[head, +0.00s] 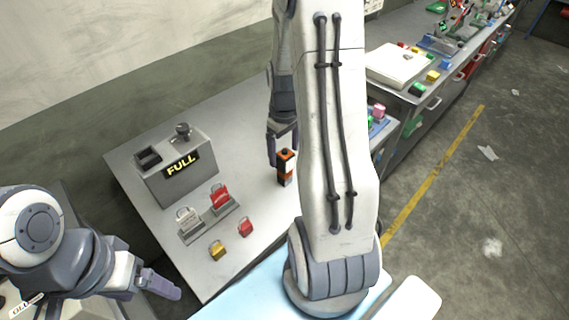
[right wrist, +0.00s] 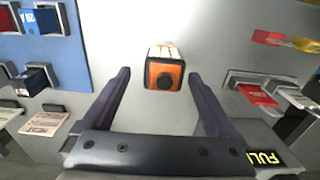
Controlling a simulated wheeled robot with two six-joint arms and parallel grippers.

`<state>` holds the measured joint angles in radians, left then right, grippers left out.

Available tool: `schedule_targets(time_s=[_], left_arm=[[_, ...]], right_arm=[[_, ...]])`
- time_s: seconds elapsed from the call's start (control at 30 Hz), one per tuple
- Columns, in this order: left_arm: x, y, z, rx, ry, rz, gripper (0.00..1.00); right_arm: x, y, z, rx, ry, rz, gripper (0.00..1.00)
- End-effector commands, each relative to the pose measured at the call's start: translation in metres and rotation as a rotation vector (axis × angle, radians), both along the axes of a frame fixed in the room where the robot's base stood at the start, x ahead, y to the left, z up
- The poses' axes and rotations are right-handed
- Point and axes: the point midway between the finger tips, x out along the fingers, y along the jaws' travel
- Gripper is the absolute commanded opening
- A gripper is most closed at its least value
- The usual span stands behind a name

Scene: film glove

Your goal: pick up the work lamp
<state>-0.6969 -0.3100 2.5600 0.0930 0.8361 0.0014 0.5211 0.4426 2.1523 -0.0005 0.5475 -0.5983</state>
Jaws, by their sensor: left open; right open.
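The work lamp (head: 286,168), a small orange and black block with a pale part, stands upright on the grey table (head: 240,110). In the right wrist view the lamp (right wrist: 165,72) shows its orange end with a round black knob, between the two finger lines and a little beyond. My right gripper (head: 282,148) is open and empty, its fingers pointing down close around the lamp's top; contact cannot be told. My left gripper (head: 158,284) is at the lower left, away from the lamp, off the table's front-left edge.
A grey box with a lit FULL sign (head: 180,163) stands at the back left. Red and white padlocks (head: 220,198) sit in a holder, with a yellow one (head: 217,250) and a red one (head: 245,227) nearby. A cluttered bench (head: 400,70) stands at right.

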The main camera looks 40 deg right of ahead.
Motion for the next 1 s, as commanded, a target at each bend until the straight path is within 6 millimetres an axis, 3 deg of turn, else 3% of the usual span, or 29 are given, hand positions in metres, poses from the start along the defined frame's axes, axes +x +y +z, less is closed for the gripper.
schedule_targets(time_s=[0.17,0.5,0.77,0.8,1.0], left_arm=[[0.0,0.0,0.005,0.0,0.0,0.0,0.85],[0.0,0.0,0.018,0.0,0.0,0.001,0.85],[0.0,0.0,0.018,0.0,0.0,0.001,0.85],[0.0,0.0,0.018,0.0,0.0,0.001,0.85],[0.0,0.0,0.018,0.0,0.0,0.001,0.85]], right_arm=[[-0.002,0.002,-0.012,0.002,0.003,0.0,0.93],[-0.008,0.004,-0.055,0.002,0.002,0.0,0.93],[-0.007,0.004,-0.059,-0.001,-0.002,0.0,0.93],[-0.007,0.004,-0.059,0.0,-0.002,0.0,0.89],[-0.007,0.004,-0.059,0.0,-0.001,-0.001,0.12]])
